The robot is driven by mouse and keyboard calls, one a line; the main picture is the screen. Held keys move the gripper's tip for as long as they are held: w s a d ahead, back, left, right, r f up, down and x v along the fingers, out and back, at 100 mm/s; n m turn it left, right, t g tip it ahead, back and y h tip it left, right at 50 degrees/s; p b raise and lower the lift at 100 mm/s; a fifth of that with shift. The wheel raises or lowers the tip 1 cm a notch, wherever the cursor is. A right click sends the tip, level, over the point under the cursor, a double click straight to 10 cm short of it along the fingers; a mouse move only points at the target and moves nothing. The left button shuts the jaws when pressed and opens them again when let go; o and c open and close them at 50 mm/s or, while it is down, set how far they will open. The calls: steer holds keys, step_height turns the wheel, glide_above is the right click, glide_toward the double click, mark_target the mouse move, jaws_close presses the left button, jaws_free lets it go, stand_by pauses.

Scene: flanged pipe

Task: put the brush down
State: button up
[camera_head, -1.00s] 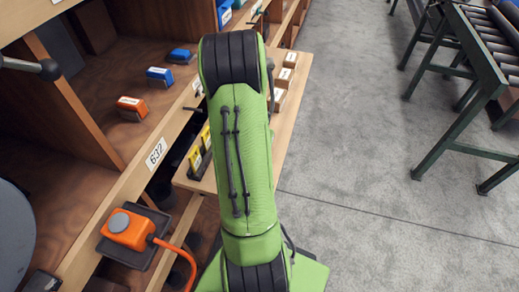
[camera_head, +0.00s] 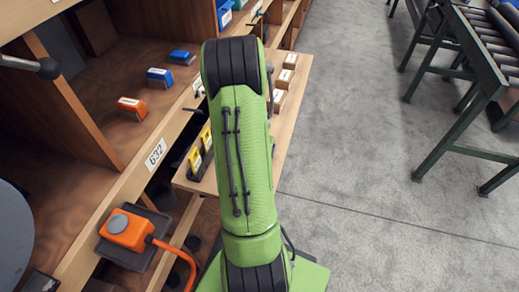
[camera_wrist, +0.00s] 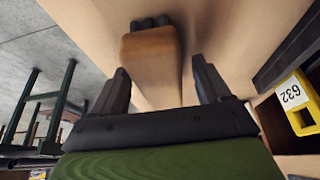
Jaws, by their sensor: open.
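In the wrist view, a brown wooden piece with dark rounded ends, which looks like the brush (camera_wrist: 151,48), is at the pale wooden board (camera_wrist: 235,30). My gripper (camera_wrist: 160,68) is open, with one dark finger on each side of the brush. The left finger is close to its side, and a wider gap shows at the right. I cannot tell whether either finger touches it. In the head view, my green arm hides the brush and the gripper.
In the head view, small labelled boxes (camera_head: 284,77) stand along the board's right edge. Orange (camera_head: 132,107) and blue (camera_head: 159,77) blocks sit on the shelf. Grey floor (camera_head: 370,160) is open to the right.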

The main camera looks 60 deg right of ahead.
steer(key=w+p+v, duration=0.1)
steer(key=p+v, duration=0.1)
steer(key=v, duration=1)
steer(key=w+a+r+n+t, duration=0.3)
steer(key=w+a+r+n, duration=0.3)
steer(key=a, duration=0.4)
steer(key=s+a+r+n+y, duration=0.1)
steer(key=s+a+r+n, duration=0.1)
steer(key=a, duration=0.5)
steer(key=s+a+r+n+t+y, duration=0.1)
steer(key=s+a+r+n+y, duration=0.1)
steer(key=a+r+n, duration=0.2)
steer(key=s+a+r+n+t+y, duration=0.1)
steer(key=s+a+r+n, duration=0.1)
steer(key=a, duration=0.8)
steer(key=shift+s+a+r+n, duration=0.4)
steer(key=shift+r+n, duration=0.4)
steer(key=shift+n, duration=0.3)
steer(key=shift+d, duration=0.2)
